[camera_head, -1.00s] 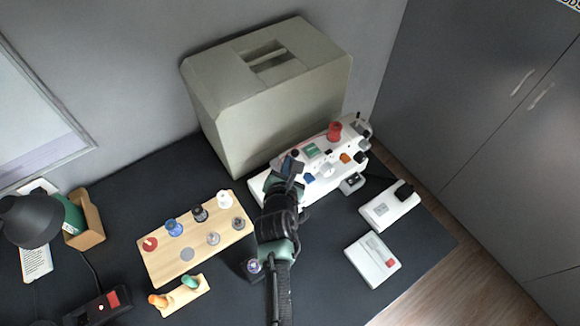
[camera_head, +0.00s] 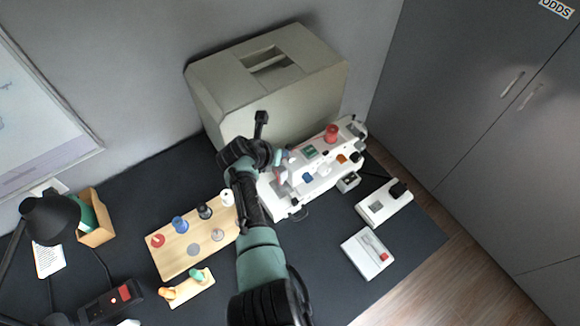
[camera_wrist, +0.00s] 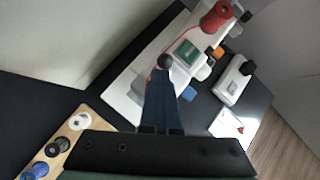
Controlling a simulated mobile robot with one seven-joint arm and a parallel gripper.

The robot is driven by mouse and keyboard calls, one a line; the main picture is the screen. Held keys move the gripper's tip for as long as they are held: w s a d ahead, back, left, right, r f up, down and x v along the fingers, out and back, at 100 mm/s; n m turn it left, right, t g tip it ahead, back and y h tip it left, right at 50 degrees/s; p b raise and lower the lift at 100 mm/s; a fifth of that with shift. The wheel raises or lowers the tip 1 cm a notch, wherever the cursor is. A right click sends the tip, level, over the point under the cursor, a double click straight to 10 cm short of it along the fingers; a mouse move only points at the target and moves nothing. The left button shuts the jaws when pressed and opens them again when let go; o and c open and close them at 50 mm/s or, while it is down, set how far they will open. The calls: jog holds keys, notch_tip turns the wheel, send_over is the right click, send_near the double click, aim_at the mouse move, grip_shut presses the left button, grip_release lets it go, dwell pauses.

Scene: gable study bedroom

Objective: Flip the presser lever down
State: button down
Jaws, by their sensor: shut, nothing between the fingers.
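The white sewing machine (camera_head: 322,181) stands slantwise on the dark desk, with a red thread spool (camera_head: 331,133) on top; its body (camera_wrist: 125,92) also fills the middle of the wrist view. My gripper (camera_head: 281,163) is at the machine's left end, shut and empty. In the wrist view its dark fingers (camera_wrist: 160,82) lie together and point at the machine. A small dark round knob (camera_wrist: 165,61) shows right at the fingertips; I cannot tell whether they touch. The presser lever cannot be made out for certain; my arm and fingers hide part of that end.
A large beige cover (camera_head: 220,100) stands close behind the machine. A wooden board (camera_head: 171,264) with several spools is left of my arm. A foot pedal (camera_head: 382,204) and a white box (camera_head: 366,254) are at right. Bare desk lies in front of the machine.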

jog(key=shift+w+a+f+g+h+b, duration=0.1)
jog(key=shift+w+f+g+h+b, duration=0.05)
jog(key=shift+w+g+h+b, duration=0.2)
jog(key=shift+s, duration=0.1)
jog(key=shift+r+p, duration=0.9)
jog(key=shift+p, duration=0.2)
jog(key=shift+s+a+r+p, duration=0.2)
jog(key=shift+s+a+p, duration=0.1)
jog(key=shift+s+p, duration=0.25)
jog(key=s+f+p+v, duration=0.1)
jog(key=p+v, duration=0.1)
jog(key=v, duration=0.9)
jog(key=shift+s+a+r+p, duration=0.3)
